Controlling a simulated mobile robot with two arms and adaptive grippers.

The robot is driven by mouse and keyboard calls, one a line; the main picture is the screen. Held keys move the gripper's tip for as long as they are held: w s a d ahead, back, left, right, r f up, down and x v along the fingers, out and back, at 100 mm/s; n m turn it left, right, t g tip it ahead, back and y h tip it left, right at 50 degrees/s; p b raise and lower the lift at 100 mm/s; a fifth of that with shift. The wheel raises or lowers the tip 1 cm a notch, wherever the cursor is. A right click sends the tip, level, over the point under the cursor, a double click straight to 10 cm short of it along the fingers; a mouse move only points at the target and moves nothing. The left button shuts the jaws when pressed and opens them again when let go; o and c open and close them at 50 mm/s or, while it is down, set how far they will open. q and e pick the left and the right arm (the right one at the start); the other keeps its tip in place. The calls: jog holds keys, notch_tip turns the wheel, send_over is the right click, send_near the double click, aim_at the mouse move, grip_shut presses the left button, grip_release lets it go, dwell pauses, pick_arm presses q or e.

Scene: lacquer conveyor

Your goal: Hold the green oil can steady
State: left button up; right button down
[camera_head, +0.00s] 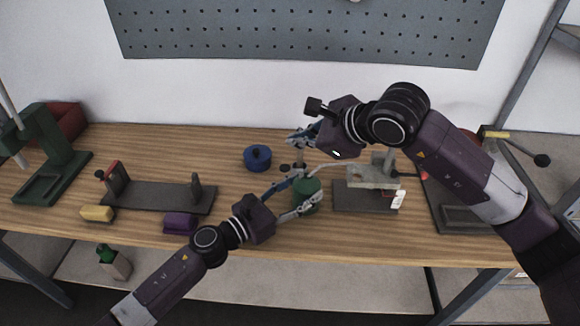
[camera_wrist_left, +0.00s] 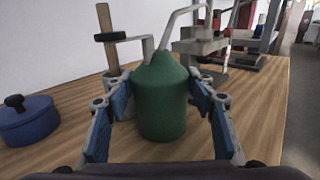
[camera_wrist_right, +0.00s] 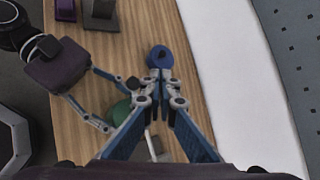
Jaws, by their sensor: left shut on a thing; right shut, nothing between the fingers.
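The green oil can (camera_head: 307,194) stands upright on the wooden bench, with a domed top and a thin pale spout. In the left wrist view the can (camera_wrist_left: 161,100) sits between the blue-padded fingers. My left gripper (camera_head: 298,196) is shut on the can's body from the front left. My right gripper (camera_head: 293,138) is shut and empty, behind and above the can. In the right wrist view its fingertips (camera_wrist_right: 160,82) meet near a blue round tin, and the can (camera_wrist_right: 120,112) is partly hidden by its fingers.
The blue tin (camera_head: 257,158) stands left of the can. A grey fixture on a dark plate (camera_head: 365,200) is close at right. A dark-grey stand (camera_head: 160,197), yellow block (camera_head: 97,213) and purple block (camera_head: 180,223) lie left. A green press (camera_head: 50,165) stands far left.

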aim_at(291, 169)
dwell(0.8)
jog(key=r, duration=0.3)
jog(key=shift+d+r, duration=0.25)
jog(key=shift+r, duration=0.1)
jog(key=shift+a+f, duration=0.2)
jog(key=shift+f, duration=1.25)
jog(key=shift+a+f, duration=0.2)
jog(key=shift+f, duration=1.25)
jog(key=shift+a+f, duration=0.2)
jog(key=shift+f, duration=1.25)
jog(key=shift+f, duration=0.1)
jog(key=shift+f, duration=0.3)
